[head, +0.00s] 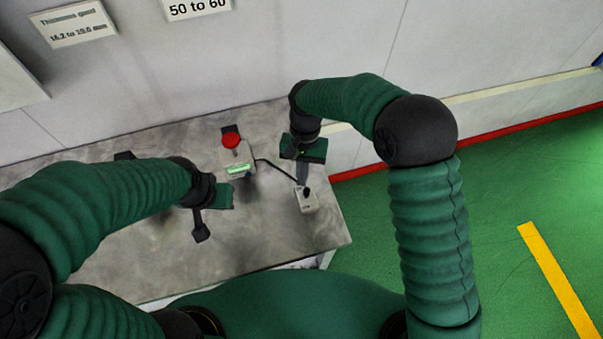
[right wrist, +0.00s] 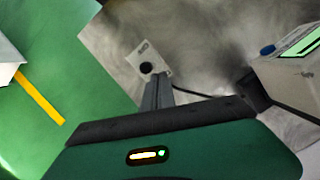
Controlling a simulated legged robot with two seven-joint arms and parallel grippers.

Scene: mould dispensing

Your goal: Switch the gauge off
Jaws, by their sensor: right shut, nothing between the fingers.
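The gauge (head: 240,170) is a pale box with a lit green display, standing on the grey table. In the right wrist view, the gauge (right wrist: 290,75) is at the right edge, partly cut off, with a blue button beside its display. A black cable runs from it to a small pale box (head: 308,203) with a round black spot on top, which also shows in the right wrist view (right wrist: 154,52). My right gripper (head: 302,182) is shut and empty, its tips close to the small box; contact is unclear. My left gripper (head: 201,228) is over the table, left of the gauge; its jaws are unclear.
A red round knob (head: 232,139) is at the gauge's far end. The grey table (head: 265,235) is mostly bare in front. A wall with printed signs (head: 73,23) stands behind. Green floor (head: 500,185) lies right of the table.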

